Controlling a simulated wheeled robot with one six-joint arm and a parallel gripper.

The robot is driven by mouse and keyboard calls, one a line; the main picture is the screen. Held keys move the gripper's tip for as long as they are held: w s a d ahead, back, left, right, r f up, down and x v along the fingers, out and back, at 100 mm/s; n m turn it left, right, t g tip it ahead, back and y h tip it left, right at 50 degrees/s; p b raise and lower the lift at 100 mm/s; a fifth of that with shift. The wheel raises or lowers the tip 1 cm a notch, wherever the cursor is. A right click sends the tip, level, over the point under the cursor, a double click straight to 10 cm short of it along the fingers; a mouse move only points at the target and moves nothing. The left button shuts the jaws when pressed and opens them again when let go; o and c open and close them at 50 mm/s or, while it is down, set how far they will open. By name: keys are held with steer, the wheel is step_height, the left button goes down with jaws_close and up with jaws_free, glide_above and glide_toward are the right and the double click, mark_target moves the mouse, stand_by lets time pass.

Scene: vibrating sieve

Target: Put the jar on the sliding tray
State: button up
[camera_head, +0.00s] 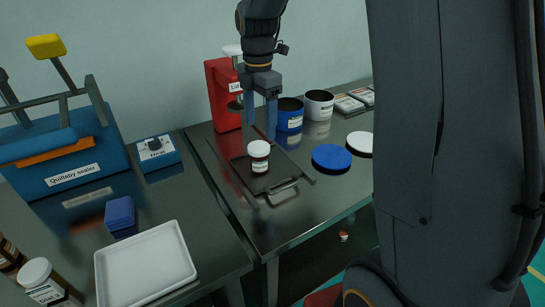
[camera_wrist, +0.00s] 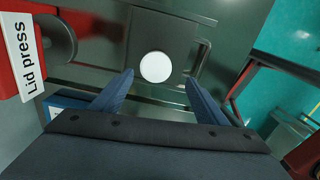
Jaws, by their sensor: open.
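The jar (camera_head: 258,156) has a white lid, a dark body and a pale label. It stands upright on the dark sliding tray (camera_head: 287,173), which lies on the right-hand table and has a metal handle at its front. My gripper (camera_head: 260,124) is above and just behind the jar, fingers pointing down, open and empty. In the wrist view the round white lid (camera_wrist: 156,67) shows beyond and between the two fingertips (camera_wrist: 158,82), apart from both. The tray's dark plate (camera_wrist: 178,35) surrounds it there.
The red lid press (camera_head: 224,97) stands behind the tray. A blue tub (camera_head: 289,117) and a white tub (camera_head: 318,105) stand to its right, with a blue disc (camera_head: 332,157) in front. The Quillaby sealer (camera_head: 70,160) and a white tray (camera_head: 145,266) occupy the left table.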

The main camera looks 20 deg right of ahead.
steer(key=s+f+m, duration=0.3)
steer(key=s+m, duration=0.7)
steer(key=s+f+m, duration=0.4)
steer(key=s+m, duration=0.6)
steer(key=m, duration=0.1)
steer(key=shift+s+a+f+t, duration=0.2)
steer(key=shift+s+f+t, duration=0.05)
steer(key=shift+f+t, duration=0.05)
